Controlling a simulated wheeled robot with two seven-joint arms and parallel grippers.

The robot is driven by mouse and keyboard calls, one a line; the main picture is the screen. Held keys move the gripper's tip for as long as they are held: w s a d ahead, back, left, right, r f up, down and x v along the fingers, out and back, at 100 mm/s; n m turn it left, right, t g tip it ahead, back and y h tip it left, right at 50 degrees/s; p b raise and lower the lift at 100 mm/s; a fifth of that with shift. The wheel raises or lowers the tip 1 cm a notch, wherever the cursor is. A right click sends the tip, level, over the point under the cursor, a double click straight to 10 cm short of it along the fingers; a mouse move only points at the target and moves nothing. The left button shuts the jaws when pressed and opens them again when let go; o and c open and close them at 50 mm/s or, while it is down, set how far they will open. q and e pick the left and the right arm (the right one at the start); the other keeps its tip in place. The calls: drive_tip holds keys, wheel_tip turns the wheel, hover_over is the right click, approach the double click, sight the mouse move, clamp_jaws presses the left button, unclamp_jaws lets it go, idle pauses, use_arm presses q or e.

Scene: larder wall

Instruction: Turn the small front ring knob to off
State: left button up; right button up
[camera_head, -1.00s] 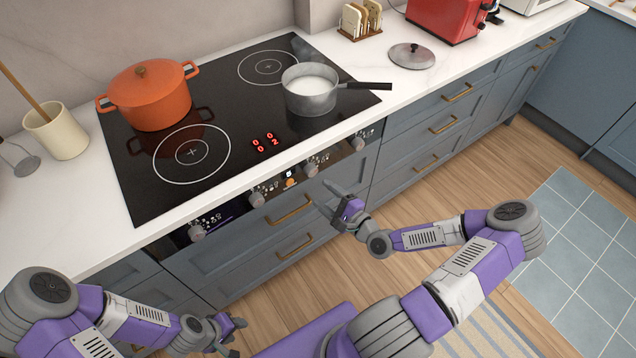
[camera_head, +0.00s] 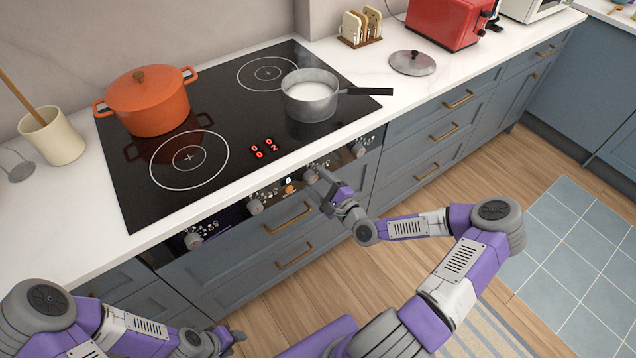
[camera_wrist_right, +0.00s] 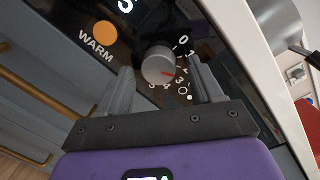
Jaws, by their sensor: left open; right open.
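The grey knob (camera_head: 311,175), third from the left on the oven front, stands below the pot's burner. In the right wrist view the knob (camera_wrist_right: 158,65) has a red mark pointing right, away from the 0 and into the numbers. My right gripper (camera_wrist_right: 160,72) is open, with one finger on each side of the knob; contact cannot be told. In the head view my right gripper (camera_head: 322,182) partly hides the knob's surroundings. My left gripper (camera_head: 236,340) is low at the bottom left, away from the stove.
Other knobs (camera_head: 255,207) sit along the same panel. The black hob (camera_head: 220,105) shows red digits (camera_head: 264,149), one a 2. A grey pot (camera_head: 309,100) of white liquid and an orange pot (camera_head: 150,105) stand on it. Drawer handles (camera_head: 288,218) protrude below.

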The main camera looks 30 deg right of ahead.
drive_tip(key=shift+c, duration=0.5)
drive_tip(key=c, duration=1)
drive_tip(key=shift+o, duration=0.2)
drive_tip(key=shift+n, duration=0.3)
drive_tip(key=n+p, duration=0.1)
drive_tip(key=n, duration=0.1)
drive_tip(key=shift+r+n, duration=0.15)
drive_tip(key=shift+n, duration=0.15)
drive_tip(key=n+p, duration=0.1)
drive_tip(key=n, duration=0.1)
drive_tip(key=shift+n+g, duration=0.3)
drive_tip(key=shift+n, duration=0.1)
drive_tip(key=n, duration=0.3)
drive_tip(key=shift+r+h, duration=0.1)
drive_tip(key=shift+h, duration=0.3)
drive_tip(key=shift+n, duration=1.2)
